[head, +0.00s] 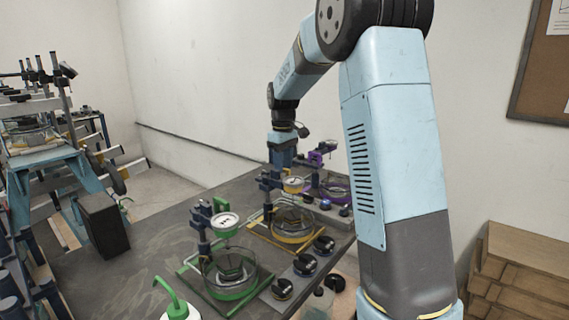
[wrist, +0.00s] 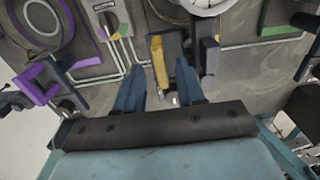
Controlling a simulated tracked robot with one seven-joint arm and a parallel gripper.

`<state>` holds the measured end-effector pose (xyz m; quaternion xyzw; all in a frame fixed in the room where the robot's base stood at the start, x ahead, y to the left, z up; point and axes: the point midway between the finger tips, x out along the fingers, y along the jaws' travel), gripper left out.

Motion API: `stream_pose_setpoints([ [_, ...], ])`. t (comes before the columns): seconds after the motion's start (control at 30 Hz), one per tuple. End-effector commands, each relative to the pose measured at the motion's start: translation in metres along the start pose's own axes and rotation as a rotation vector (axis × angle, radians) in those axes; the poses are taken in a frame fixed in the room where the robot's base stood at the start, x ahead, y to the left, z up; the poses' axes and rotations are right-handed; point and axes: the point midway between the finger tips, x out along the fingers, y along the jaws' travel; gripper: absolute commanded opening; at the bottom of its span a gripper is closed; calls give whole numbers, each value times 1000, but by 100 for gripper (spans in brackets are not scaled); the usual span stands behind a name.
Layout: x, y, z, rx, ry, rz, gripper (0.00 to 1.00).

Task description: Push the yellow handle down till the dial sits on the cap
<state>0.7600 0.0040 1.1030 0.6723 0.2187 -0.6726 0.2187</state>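The yellow frame (head: 270,237) stands mid-table between the green and purple ones. Its yellow-rimmed dial (head: 293,185) is up on the post, above and apart from the clear round vessel (head: 292,226) below. I cannot make out the cap clearly. My gripper (head: 284,157) is above and behind this frame in the head view. In the wrist view its two blue fingers (wrist: 158,82) are spread, with the yellow handle (wrist: 160,62) showing between their tips and gaps beside it. Contact is not visible. A white dial (wrist: 204,4) is cut off at the top edge.
The green frame (head: 218,292) stands nearer, with its own dial (head: 224,221). The purple frame (head: 335,190) is farther back; its purple handle (wrist: 38,86) is left in the wrist view. Dark round knobs (head: 305,264) line the right table edge. The table's left part is bare.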

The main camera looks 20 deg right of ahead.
Motion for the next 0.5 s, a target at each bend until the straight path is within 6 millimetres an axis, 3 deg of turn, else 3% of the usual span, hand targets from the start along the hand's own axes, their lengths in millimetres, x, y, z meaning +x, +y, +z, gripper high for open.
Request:
stream_pose_setpoints([
  [0.13, 0, 0, 0, 0, 0, 0, 38],
  [0.5, 0, 1, 0, 1, 0, 0, 3],
])
